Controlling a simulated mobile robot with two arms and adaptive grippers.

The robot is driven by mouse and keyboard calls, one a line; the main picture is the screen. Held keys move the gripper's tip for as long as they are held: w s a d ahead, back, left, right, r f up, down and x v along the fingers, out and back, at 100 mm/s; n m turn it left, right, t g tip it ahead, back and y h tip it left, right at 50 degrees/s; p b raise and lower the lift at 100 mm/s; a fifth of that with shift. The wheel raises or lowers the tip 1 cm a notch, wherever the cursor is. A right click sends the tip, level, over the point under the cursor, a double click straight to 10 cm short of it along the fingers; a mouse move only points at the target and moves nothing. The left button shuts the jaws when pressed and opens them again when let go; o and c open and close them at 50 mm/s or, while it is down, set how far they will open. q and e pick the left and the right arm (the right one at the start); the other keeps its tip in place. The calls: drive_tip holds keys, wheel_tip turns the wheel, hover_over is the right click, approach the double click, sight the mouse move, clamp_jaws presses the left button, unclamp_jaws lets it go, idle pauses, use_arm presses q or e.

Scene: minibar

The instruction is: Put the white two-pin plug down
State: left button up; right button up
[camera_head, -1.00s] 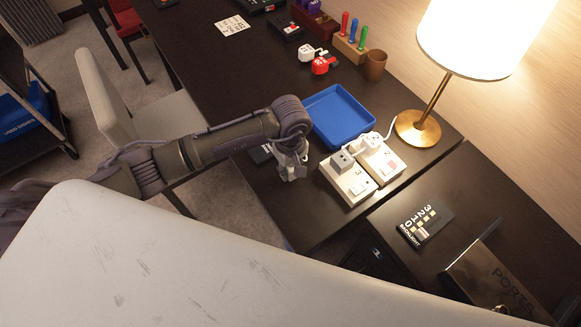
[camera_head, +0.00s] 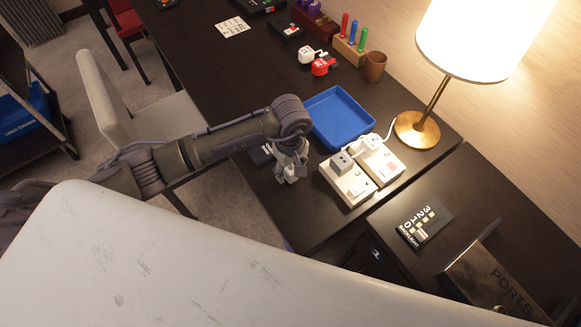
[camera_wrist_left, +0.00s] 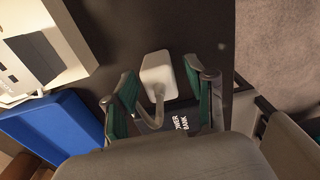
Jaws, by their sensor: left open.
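The white two-pin plug (camera_wrist_left: 159,74) lies between the fingers of my left gripper (camera_wrist_left: 162,88) in the left wrist view. Its pale cord runs back toward the wrist, and its pins cannot be made out. The fingers stand apart with a gap on both sides of the plug. In the head view my left gripper (camera_head: 289,174) is low over the dark desk (camera_head: 300,220), left of the white socket blocks. The gripper largely hides the plug there. My right gripper is not in view.
White socket blocks (camera_head: 350,188) hold a grey plug (camera_head: 342,161) and a white plug (camera_head: 371,143). A blue tray (camera_head: 340,137) lies behind the gripper. A power bank (camera_wrist_left: 182,125) lies beside the plug. The desk's front edge is close. A lamp (camera_head: 418,127) stands right.

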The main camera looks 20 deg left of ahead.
sight(290, 168)
use_arm(q)
wheel_tip(290, 168, up, 12)
drive_tip(key=b, duration=0.2)
drive_tip(key=shift+f, duration=0.15)
